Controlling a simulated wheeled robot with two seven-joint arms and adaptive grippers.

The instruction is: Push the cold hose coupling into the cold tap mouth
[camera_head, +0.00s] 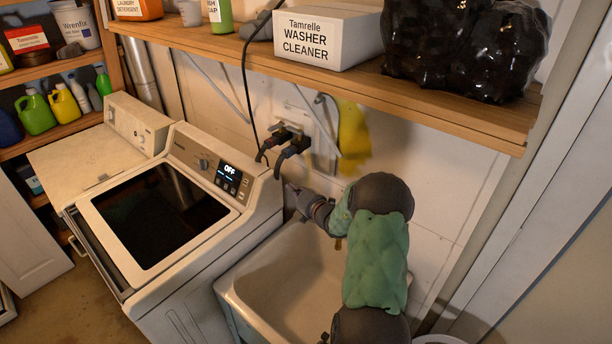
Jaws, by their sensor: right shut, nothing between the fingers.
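My right gripper (291,189) is at the end of the arm with the green sleeve, between the washer and the wall above the sink. It is shut and empty. It is a little below the wall box (313,128), where black fittings or plugs (288,142) stick out with dark hoses or cords. I cannot tell which of these, if any, is the cold hose coupling or the cold tap mouth. A small brass-coloured piece (338,243) shows beside my arm at the sink's back rim. My left gripper is not in view.
The utility sink (262,286) is below my right arm, beside the washer (190,262). A wooden shelf (450,112) overhangs the wall box and carries a white washer cleaner box (320,40) and black bags (465,50). A yellow cloth-like item (352,135) hangs below it.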

